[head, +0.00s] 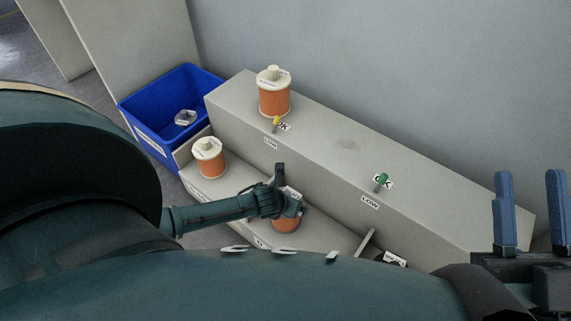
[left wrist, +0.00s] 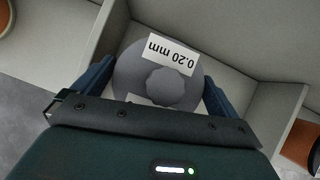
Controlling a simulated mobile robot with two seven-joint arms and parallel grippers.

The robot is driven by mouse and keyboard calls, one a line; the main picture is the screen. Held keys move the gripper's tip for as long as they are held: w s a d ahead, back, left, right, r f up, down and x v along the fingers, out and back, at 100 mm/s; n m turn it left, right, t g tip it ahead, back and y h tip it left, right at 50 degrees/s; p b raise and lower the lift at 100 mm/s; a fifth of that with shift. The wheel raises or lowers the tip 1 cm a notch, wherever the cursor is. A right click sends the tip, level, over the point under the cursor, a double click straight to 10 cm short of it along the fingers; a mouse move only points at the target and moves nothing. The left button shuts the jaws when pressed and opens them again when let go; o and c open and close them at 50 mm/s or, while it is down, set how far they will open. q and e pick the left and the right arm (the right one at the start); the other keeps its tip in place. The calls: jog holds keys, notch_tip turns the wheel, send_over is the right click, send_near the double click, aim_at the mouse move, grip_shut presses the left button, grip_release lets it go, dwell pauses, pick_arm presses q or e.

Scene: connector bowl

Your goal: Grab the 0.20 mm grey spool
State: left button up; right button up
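The grey spool labelled 0.20 mm (left wrist: 150,82) stands in a bay, its round flange and centre knob seen from above in the left wrist view. In the head view its orange winding (head: 286,225) shows under my left gripper (head: 290,195). The two blue fingers of the left gripper (left wrist: 160,80) lie on opposite sides of the spool, very close to its rim. They look open around it; I see no clear grip. My right gripper (head: 531,205) is open and empty at the right edge of the head view.
Another orange-wound spool (head: 209,158) stands in the bay to the left, and one (head: 273,92) on the upper ledge (head: 335,145). A blue bin (head: 150,118) holds a small grey piece. Yellow and green switches (head: 382,180) rise from the ledge. Divider walls (left wrist: 275,100) flank the bay.

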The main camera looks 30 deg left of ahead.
pick_arm(q)
jog(key=c, duration=1.7)
jog(key=shift+w+r, duration=0.1)
jog(key=shift+r, duration=0.05)
